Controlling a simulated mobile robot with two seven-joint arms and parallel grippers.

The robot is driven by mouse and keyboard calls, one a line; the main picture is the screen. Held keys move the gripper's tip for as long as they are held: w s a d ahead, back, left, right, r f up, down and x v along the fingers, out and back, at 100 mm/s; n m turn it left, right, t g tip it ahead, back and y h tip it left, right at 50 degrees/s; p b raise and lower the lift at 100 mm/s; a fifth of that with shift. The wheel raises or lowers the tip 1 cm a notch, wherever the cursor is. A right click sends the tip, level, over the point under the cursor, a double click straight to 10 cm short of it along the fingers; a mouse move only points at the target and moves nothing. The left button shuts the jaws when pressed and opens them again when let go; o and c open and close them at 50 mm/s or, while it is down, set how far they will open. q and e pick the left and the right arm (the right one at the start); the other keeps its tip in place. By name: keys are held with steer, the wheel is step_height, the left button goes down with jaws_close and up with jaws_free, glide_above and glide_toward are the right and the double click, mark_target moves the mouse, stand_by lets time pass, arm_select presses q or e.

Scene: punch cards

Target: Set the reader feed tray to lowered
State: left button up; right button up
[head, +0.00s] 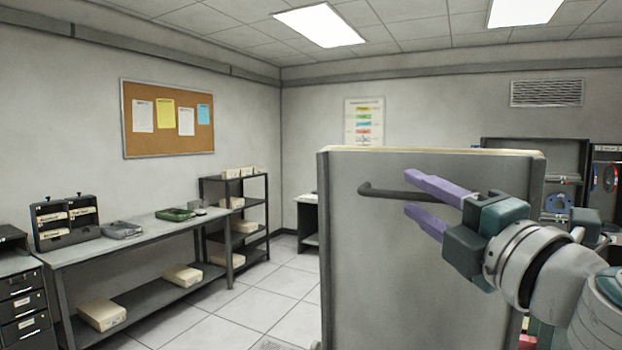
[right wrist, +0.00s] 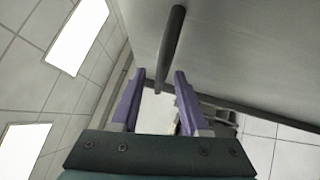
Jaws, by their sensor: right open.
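A large grey upright panel (head: 400,280) with a pale top edge stands close in front of me. A dark bar handle (head: 370,190) sticks out from its face; it also shows in the right wrist view (right wrist: 172,42). I cannot tell whether this panel is the reader feed tray. My right gripper (head: 408,192), with purple fingers, is open. In the right wrist view one end of the handle lies between its fingertips (right wrist: 155,85), with gaps to both fingers. My left gripper is not in view.
A long table (head: 145,240) along the left wall bears a card holder (head: 65,225) and a green tray (head: 175,214). A dark shelf rack (head: 262,215) with boxes stands in the corner. Tiled floor (head: 240,310) is free left of the panel. Equipment (head: 557,203) stands behind at right.

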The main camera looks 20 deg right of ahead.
steer(key=shift+w+r, duration=0.1)
steer(key=shift+w, duration=0.45)
jaws_close()
stand_by(1.1)
